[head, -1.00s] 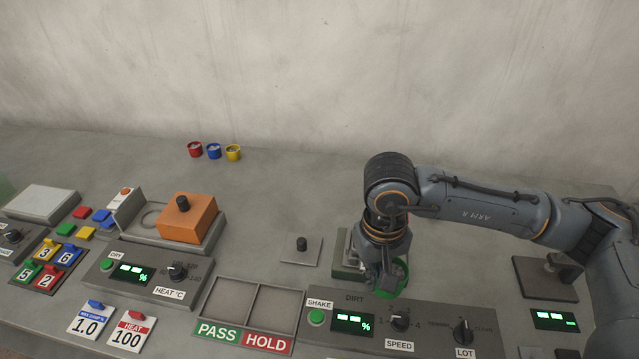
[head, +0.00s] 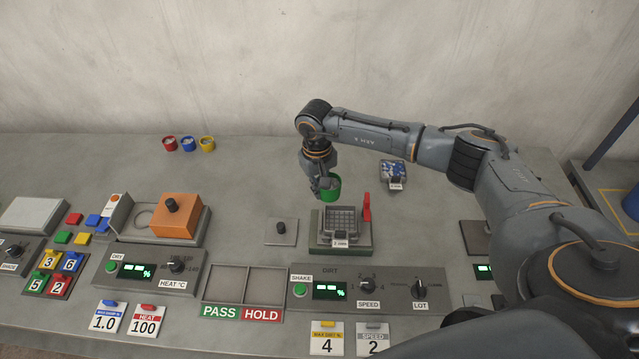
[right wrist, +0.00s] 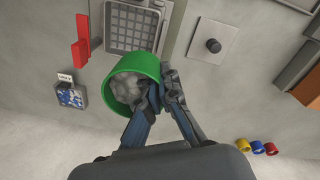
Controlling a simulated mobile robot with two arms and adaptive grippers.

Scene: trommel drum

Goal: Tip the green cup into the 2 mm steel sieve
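The green cup (head: 333,188) is held by my right gripper (head: 322,184) at its wall. In the head view it shows just behind the steel sieve, roughly upright. In the right wrist view the green cup (right wrist: 158,68) has grey lumpy material inside, and the right gripper's fingers (right wrist: 160,98) are closed at its wall. The square mesh sieve (head: 341,222) sits on the green-grey shaker base (head: 318,240) with a tag at its front. The sieve (right wrist: 131,27) also shows beyond the cup in the right wrist view. My left gripper is not in view.
A red lever (head: 366,207) stands at the sieve's right side. A tagged box of blue and white pieces (head: 393,172) lies behind to the right. A plate with a black knob (head: 281,231) is to the left. The shake panel (head: 385,290) is in front. The back table is mostly clear.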

